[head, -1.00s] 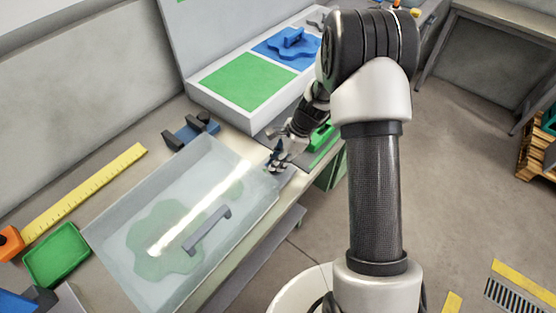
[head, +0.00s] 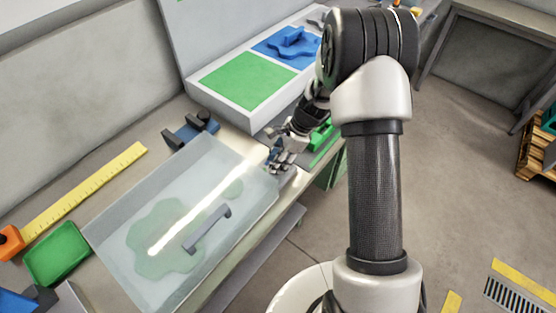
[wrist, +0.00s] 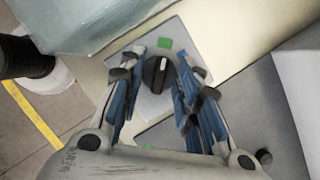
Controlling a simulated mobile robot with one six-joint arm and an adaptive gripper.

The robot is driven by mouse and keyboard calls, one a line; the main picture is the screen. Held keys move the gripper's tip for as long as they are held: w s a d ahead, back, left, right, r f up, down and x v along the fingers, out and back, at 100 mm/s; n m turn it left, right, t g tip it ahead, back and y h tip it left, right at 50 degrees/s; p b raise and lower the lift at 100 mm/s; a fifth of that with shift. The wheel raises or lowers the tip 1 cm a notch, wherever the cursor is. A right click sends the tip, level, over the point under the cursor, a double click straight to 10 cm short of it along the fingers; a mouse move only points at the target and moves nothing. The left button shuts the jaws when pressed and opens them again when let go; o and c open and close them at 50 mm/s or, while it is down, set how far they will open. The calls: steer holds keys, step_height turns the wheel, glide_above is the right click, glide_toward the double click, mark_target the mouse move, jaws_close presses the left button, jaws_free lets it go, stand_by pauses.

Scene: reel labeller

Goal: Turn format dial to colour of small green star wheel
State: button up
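The format dial (wrist: 155,76) is a black knob with a white pointer line on a light grey plate (wrist: 151,105). In the head view my gripper (head: 279,160) is at the bench edge and hides the dial. The small green star wheel (head: 233,189) shows faintly under a clear cover (head: 125,208), near a larger green wheel (head: 160,240).
The cover, with a grey handle (head: 207,229), stands close left of my gripper. A white box with a green panel (head: 248,82) and a blue panel (head: 270,50) stands behind. A green tray (head: 57,254) and yellow ruler (head: 85,192) lie at left.

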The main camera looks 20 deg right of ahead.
steer(key=v, duration=1.2)
steer(key=s+a+r+n+t+h, duration=0.1)
steer(key=s+a+r+n, duration=0.1)
steer(key=s+r+n, duration=0.4)
steer(key=s+a+r+n+h, duration=0.1)
steer(key=s+a+r+n, duration=0.2)
steer(key=s+r, duration=0.35)
steer(key=s+r+n+t+h, duration=0.1)
steer(key=s+r+n, duration=0.1)
steer(key=s+n, duration=0.3)
steer(key=s+r+n+t+h, duration=0.1)
steer(key=s+r+n+t, duration=0.1)
steer(key=s+n, duration=0.3)
steer(key=shift+s+r+n, duration=0.3)
steer(key=shift+s+r, duration=0.1)
steer(key=shift+s, duration=1.8)
